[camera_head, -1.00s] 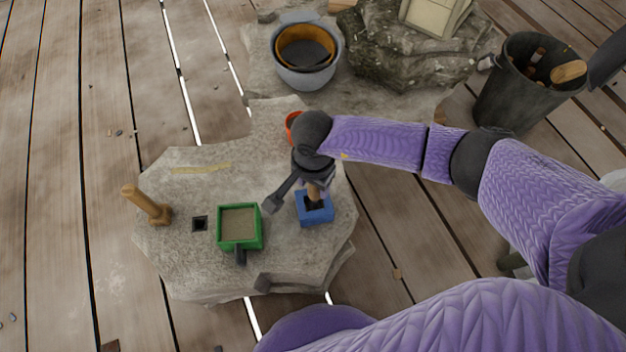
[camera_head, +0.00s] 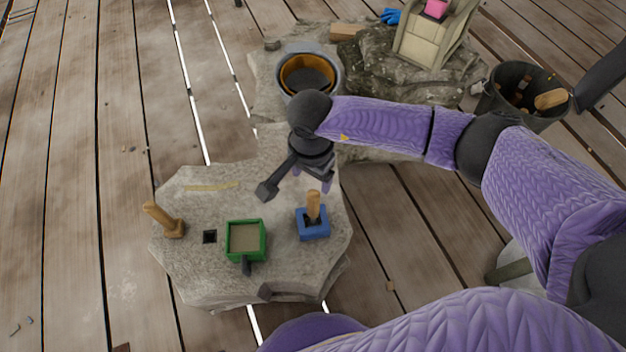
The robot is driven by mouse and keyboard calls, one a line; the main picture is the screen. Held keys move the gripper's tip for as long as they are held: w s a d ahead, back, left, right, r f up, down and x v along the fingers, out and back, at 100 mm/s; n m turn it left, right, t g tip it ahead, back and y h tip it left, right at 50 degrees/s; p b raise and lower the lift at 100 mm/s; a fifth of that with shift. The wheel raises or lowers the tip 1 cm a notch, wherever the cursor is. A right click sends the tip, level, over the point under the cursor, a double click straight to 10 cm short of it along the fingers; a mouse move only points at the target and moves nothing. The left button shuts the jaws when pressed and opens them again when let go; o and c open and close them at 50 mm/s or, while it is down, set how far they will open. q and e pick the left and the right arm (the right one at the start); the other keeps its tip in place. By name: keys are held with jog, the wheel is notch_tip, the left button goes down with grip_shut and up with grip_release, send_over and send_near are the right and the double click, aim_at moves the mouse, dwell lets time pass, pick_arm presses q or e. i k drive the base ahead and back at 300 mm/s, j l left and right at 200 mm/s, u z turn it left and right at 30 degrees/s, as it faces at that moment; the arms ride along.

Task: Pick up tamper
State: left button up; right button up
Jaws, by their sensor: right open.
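A wooden tool with a round handle and a blocky foot, which looks like the tamper (camera_head: 164,220), stands tilted at the left edge of the stone slab (camera_head: 195,275). Another wooden handle (camera_head: 313,206) stands upright in a blue square box (camera_head: 313,230) on the right of the slab. My right gripper (camera_head: 312,181) is open and empty, just above and behind that upright handle, apart from it. It is well to the right of the tamper. My left gripper is not in view.
A grey pot (camera_head: 309,69) stands behind. A dark bucket (camera_head: 510,105) holding tools stands at the right. The slab between tamper and hole is clear.

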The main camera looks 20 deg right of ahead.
aim_at(173, 228)
jog(key=u, duration=0.8)
